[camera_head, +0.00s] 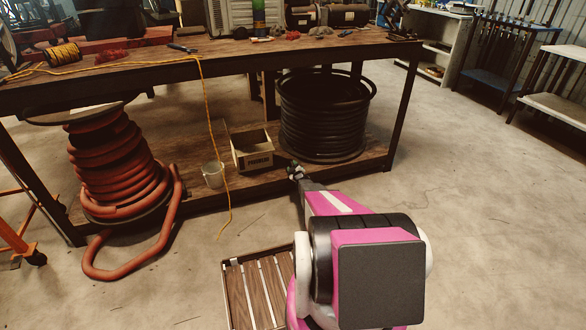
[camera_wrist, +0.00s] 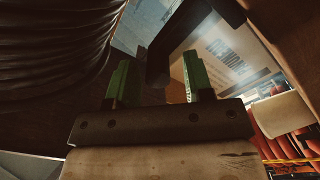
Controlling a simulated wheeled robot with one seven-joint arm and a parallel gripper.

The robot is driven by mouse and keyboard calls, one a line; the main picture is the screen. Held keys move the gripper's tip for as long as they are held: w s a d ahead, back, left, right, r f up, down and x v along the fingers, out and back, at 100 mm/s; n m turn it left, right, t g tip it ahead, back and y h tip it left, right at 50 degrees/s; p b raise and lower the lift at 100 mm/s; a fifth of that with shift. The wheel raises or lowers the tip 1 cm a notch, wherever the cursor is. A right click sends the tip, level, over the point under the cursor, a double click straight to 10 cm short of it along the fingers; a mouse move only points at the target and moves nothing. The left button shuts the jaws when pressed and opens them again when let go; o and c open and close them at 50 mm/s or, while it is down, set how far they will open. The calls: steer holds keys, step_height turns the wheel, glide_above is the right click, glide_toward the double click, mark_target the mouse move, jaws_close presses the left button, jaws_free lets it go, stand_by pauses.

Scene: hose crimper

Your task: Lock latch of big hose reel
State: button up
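The big hose reel (camera_head: 322,118), wound with black hose, stands on the bench's lower shelf. Its coils (camera_wrist: 50,40) fill the upper left of the wrist view. My gripper (camera_head: 294,170) is low at the reel's front left, by the shelf edge. In the wrist view my gripper's green fingers (camera_wrist: 158,82) stand wide apart. A dark angled bar (camera_wrist: 158,65) shows between them, its upper part running up to the right. It may be the latch, but I cannot tell, nor whether the fingers touch it. No latch can be made out in the head view.
A yellow cord (camera_head: 213,130) hangs down. The floor at right is clear.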

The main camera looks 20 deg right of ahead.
steer(key=shift+s, duration=0.1)
steer(key=s, duration=1)
steer(key=shift+s+d, duration=0.2)
steer(key=shift+s, duration=0.1)
steer(key=shift+r, duration=0.1)
steer(key=s+a+r+m+g+h, duration=0.25)
steer(key=s+a+r+g, duration=0.2)
steer(key=r, duration=0.45)
steer(key=s+a+r+m+g, duration=0.2)
steer(key=s+a+r+g, duration=0.2)
steer(key=s, duration=0.8)
steer(key=s+a+r+m+g+y, duration=0.1)
steer(key=s+a+r+m+g, duration=0.1)
steer(key=s+a+r+g, duration=0.3)
steer(key=s+a+r+m+g+y, duration=0.1)
steer(key=s+a+r+m+g, duration=0.2)
steer(key=s+a+r, duration=0.8)
steer(key=s+r+g, duration=0.1)
steer(key=s+r, duration=0.3)
steer(key=s, duration=0.6)
steer(key=shift+d+g, duration=0.1)
steer(key=shift+g, duration=0.15)
steer(key=shift+c, duration=0.4)
